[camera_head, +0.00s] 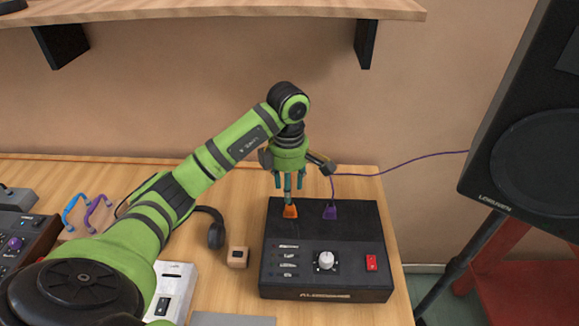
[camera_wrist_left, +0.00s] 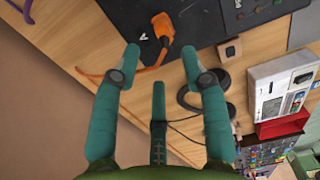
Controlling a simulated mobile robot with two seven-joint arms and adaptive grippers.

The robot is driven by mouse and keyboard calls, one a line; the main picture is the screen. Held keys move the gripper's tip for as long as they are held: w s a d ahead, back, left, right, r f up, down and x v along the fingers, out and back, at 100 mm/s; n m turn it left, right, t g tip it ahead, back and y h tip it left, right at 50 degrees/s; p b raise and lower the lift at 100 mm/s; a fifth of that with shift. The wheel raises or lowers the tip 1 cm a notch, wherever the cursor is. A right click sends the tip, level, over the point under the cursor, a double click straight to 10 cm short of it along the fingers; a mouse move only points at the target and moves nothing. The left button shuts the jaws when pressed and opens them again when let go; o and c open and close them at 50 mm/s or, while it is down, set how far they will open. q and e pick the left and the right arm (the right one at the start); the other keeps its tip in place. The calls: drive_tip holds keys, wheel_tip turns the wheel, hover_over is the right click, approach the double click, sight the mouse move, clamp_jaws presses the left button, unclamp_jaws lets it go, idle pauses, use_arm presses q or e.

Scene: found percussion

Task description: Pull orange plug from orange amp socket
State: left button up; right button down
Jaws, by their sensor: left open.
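The orange plug (camera_head: 290,211) stands at the back left of the black amp's (camera_head: 277,236) top; its socket is hidden beneath it. My left gripper (camera_head: 288,190) is open and empty, pointing down just above the plug. In the left wrist view, the orange plug (camera_wrist_left: 163,28) shows beyond the gap between the open fingertips (camera_wrist_left: 160,60), apart from them. Its orange cable (camera_wrist_left: 103,74) runs off to the left there. A purple plug (camera_head: 330,212) sits to the right of the orange one. My right gripper is not in view.
A purple cable (camera_head: 400,168) runs right toward the black speaker (camera_head: 530,130). Left of the amp are a small wooden cube (camera_head: 237,257), headphones (camera_head: 216,234) and a white box (camera_head: 176,285). A wooden shelf (camera_head: 220,8) hangs above on the wall.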

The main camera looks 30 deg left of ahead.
sight(288, 206)
use_arm(q)
drive_tip(key=shift+s+d+f, duration=0.15)
drive_tip(key=shift+s+f, duration=0.05)
drive_tip(key=shift+f, duration=0.1)
drive_tip(key=shift+s+d+f+p, duration=0.15)
drive_tip(key=shift+s+f+p, duration=0.1)
drive_tip(key=shift+f, duration=0.25)
drive_tip(key=shift+s+d+f+p, duration=0.1)
drive_tip(key=shift+s+f+p, duration=0.1)
drive_tip(key=shift+f, duration=0.25)
drive_tip(key=f, duration=0.3)
drive_tip(key=shift+w+a+f+p, duration=0.15)
drive_tip(key=shift+w+f+p, duration=0.1)
drive_tip(key=shift+p, duration=0.15)
drive_tip(key=shift+f, duration=0.3)
clamp_jaws()
drive_tip(key=shift+w, duration=0.1)
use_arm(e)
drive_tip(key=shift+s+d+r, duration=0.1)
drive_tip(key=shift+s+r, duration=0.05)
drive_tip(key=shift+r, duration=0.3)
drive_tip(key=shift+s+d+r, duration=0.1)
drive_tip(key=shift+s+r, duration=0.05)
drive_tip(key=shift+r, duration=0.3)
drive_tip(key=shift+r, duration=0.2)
